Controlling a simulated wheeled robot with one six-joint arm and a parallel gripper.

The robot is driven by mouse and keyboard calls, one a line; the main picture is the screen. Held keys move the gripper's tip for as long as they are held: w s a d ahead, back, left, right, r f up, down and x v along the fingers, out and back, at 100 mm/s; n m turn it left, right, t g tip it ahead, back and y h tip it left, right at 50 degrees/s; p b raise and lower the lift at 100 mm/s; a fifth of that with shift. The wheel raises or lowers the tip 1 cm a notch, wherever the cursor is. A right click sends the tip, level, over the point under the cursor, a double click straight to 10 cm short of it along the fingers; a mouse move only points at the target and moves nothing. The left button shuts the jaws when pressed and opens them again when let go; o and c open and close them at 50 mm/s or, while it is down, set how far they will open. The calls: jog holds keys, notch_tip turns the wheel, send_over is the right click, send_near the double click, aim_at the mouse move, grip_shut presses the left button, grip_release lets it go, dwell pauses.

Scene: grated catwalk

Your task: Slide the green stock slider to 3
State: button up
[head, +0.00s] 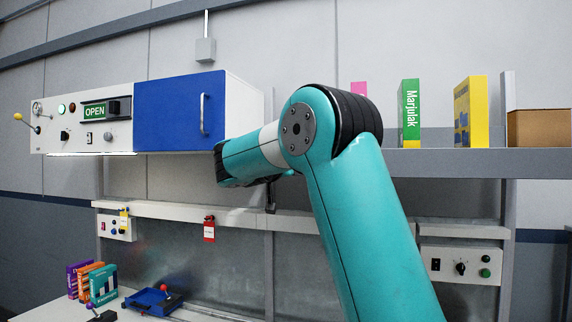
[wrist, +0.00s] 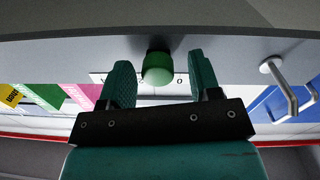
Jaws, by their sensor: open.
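The green slider knob (wrist: 158,69) shows in the wrist view, on a short dark stem against a grey surface. My gripper (wrist: 161,64) is open, with one teal finger on each side of the knob. Gaps show between the knob and both fingers, so I am around it without gripping it. Behind the knob is a white scale strip (wrist: 178,82) with a 0 visible to the right; its other marks are largely hidden by the fingers. In the head view my arm hides the slider.
A blue cabinet door (head: 178,112) with a metal handle (head: 203,115) is close to my gripper. A grey shelf (head: 450,162) on the right carries a green book (head: 409,112), a yellow box (head: 471,112) and a cardboard box (head: 539,128). A workbench below holds a blue tray (head: 151,301).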

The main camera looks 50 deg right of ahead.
jog(key=shift+d, duration=0.1)
jog(key=shift+s, duration=0.1)
jog(key=shift+c, duration=1.1)
grip_shut()
jog(key=s+b, duration=0.1)
jog(key=s+d+b, duration=0.1)
jog(key=s, duration=0.1)
jog(key=s+d+b, duration=0.1)
jog(key=shift+s, duration=0.3)
jog(key=shift+o, duration=1.1)
grip_release()
jog(key=shift+a, duration=0.1)
jog(key=shift+a, duration=0.1)
